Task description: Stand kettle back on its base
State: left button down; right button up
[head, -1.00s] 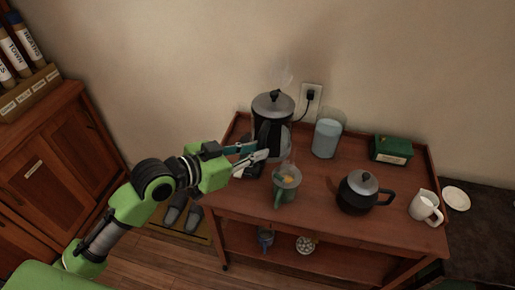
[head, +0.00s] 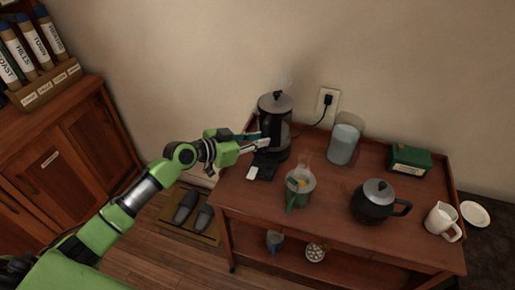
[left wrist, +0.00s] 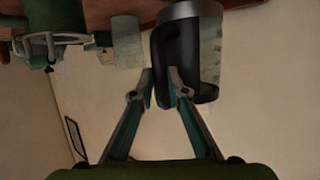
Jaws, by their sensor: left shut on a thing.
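The black and grey kettle (head: 273,122) is upright at the back left of the wooden trolley, with faint steam above its lid. My left gripper (head: 264,142) reaches in from the left and is shut on the kettle's dark handle. In the left wrist view, the fingers (left wrist: 160,82) meet at the handle side of the kettle (left wrist: 202,45), which appears upside down there. The dark base (head: 264,167) shows at the kettle's foot, toward the front left. I cannot tell whether the kettle touches it. My right gripper is out of view.
A pale canister (head: 343,145), green box (head: 409,159), dark teapot (head: 374,202) and white jug (head: 441,221) stand to the right. A cord runs to the wall socket (head: 327,104).

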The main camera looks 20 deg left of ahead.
pick_arm(q)
jog(key=shift+w+a+f, duration=0.1)
jog(key=shift+w+f, duration=0.1)
jog(key=shift+f, duration=0.45)
jog(key=shift+w+a+f, duration=0.1)
jog(key=shift+w+f, duration=0.05)
jog(key=shift+f, duration=0.45)
jog(key=shift+w+a+f, duration=0.1)
jog(key=shift+w+f, duration=0.1)
jog(key=shift+f, duration=0.45)
jog(key=c, duration=2)
grip_release()
jog(key=shift+s+f, duration=0.2)
jog(key=shift+f, duration=0.05)
jog(key=shift+d, duration=0.1)
jog(key=shift+b+v, duration=0.95)
jog(key=shift+v, duration=5.1)
jog(key=shift+r, duration=0.1)
